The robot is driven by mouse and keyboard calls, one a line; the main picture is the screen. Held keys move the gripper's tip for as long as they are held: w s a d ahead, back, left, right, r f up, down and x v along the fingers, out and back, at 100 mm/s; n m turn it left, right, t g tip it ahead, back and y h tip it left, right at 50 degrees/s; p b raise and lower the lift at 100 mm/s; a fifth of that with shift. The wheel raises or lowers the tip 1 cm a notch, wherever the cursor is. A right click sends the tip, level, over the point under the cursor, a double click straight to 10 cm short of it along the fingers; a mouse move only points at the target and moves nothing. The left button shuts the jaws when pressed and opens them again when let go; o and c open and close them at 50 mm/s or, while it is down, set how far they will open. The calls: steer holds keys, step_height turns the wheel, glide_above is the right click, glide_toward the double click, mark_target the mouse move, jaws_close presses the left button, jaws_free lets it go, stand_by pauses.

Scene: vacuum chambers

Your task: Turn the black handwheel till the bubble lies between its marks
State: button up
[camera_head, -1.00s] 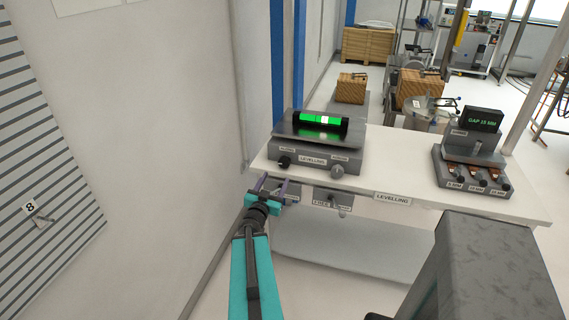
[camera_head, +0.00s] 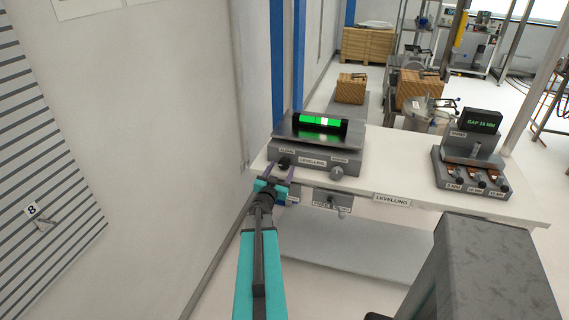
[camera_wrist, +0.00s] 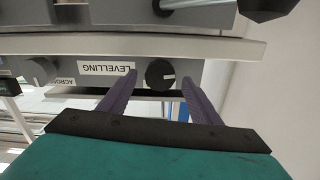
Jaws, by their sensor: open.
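The black handwheel (camera_head: 283,162) is a round knob with a pale line, on the left front of the grey levelling unit (camera_head: 315,160). It also shows in the wrist view (camera_wrist: 160,74), which is upside down. My gripper (camera_head: 277,171) is open and empty. In the wrist view its purple fingers (camera_wrist: 159,82) appear on either side of the handwheel, with clear space between; I cannot tell if they reach around it. The green vial (camera_head: 308,120) lies on top of the unit. Its white bubble (camera_head: 324,122) sits right of the middle; the marks are too small to judge.
A grey knob (camera_head: 337,173) is on the unit's right front. Below the tabletop hangs a box with another knob (camera_head: 342,213). The white table (camera_head: 400,170) carries a gap gauge (camera_head: 472,160) at right. A wall (camera_head: 170,120) stands close on the left.

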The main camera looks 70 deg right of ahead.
mark_target(284, 165)
steer(key=shift+w+d+p, duration=0.15)
steer(key=shift+d+p, duration=0.3)
steer(key=shift+d, duration=1.65)
steer(key=c, duration=1)
steer(key=shift+c, duration=0.2)
steer(key=shift+f+m+b, duration=0.15)
steer(key=shift+m+b, duration=0.15)
steer(key=shift+b, duration=0.2)
steer(key=m+b, duration=0.2)
steer(key=shift+f+b, duration=0.1)
steer(key=shift+b, duration=0.2)
steer(key=m+b, duration=0.3)
steer(key=m, duration=0.2)
steer(key=shift+b, duration=0.35)
